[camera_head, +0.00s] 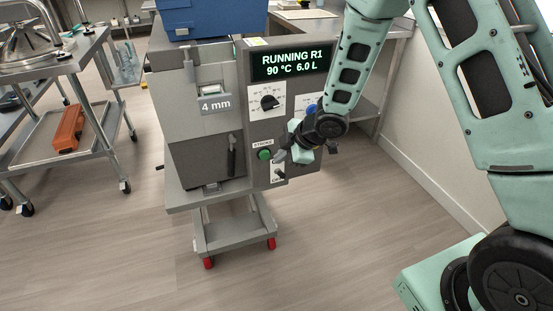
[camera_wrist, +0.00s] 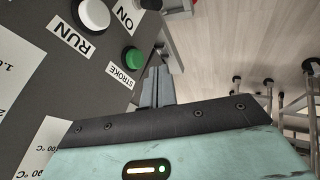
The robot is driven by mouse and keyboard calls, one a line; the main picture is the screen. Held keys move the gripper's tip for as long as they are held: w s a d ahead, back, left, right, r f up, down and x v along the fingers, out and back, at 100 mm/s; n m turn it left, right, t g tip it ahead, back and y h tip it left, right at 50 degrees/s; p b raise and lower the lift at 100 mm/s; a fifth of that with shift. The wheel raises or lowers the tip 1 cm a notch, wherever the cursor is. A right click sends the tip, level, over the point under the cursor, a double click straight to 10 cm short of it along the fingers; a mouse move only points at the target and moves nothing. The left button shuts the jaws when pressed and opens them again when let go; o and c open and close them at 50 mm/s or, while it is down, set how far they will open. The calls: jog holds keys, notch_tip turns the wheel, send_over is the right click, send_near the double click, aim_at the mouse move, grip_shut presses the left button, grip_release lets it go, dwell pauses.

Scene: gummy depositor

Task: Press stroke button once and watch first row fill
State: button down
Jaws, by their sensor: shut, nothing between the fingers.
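The depositor (camera_head: 200,130) is a grey machine on a wheeled stand, in the middle of the head view. Its display (camera_head: 291,62) reads "RUNNING R1", "90 °C 6.0 L". The green stroke button (camera_head: 264,154) is low on its panel, under a STROKE label, and also shows in the wrist view (camera_wrist: 132,58). My gripper (camera_head: 279,156) is shut and empty, with its fingertips just right of the button. In the wrist view the fingers (camera_wrist: 157,84) appear beside the button; I cannot tell whether they touch it. The row being filled is not visible.
A white RUN button (camera_wrist: 92,13) and an ON switch label (camera_wrist: 126,16) are near the stroke button. A dial (camera_head: 268,102) sits above it on the panel. A steel cart (camera_head: 92,125) with an orange case (camera_head: 69,129) stands at left. The floor in front is clear.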

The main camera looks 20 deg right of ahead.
jog(key=p+v, duration=0.1)
jog(key=v, duration=0.5)
dwell(0.4)
jog(key=s+a+r+m+h+p, duration=0.2)
jog(key=s+a+r+m+p, duration=0.15)
jog(key=r, duration=0.35)
jog(key=s+a+r+m+g+p, duration=0.1)
jog(key=s+r, duration=0.3)
jog(key=s, duration=0.4)
jog(key=s+a+r+m+g+h+p, duration=0.1)
jog(key=s+a+r+m+g, duration=0.1)
jog(key=s, duration=0.7)
jog(key=s+a+r+m+g+h+p, duration=0.1)
jog(key=s+a+r+m+g, duration=0.1)
jog(key=s+r, duration=0.3)
jog(key=s+a, duration=0.1)
jog(key=s, duration=0.3)
jog(key=shift+s+a+r+m+g, duration=0.15)
jog(key=shift+s+r+m+g, duration=0.05)
jog(key=shift+r+m+g, duration=0.2)
dwell(0.6)
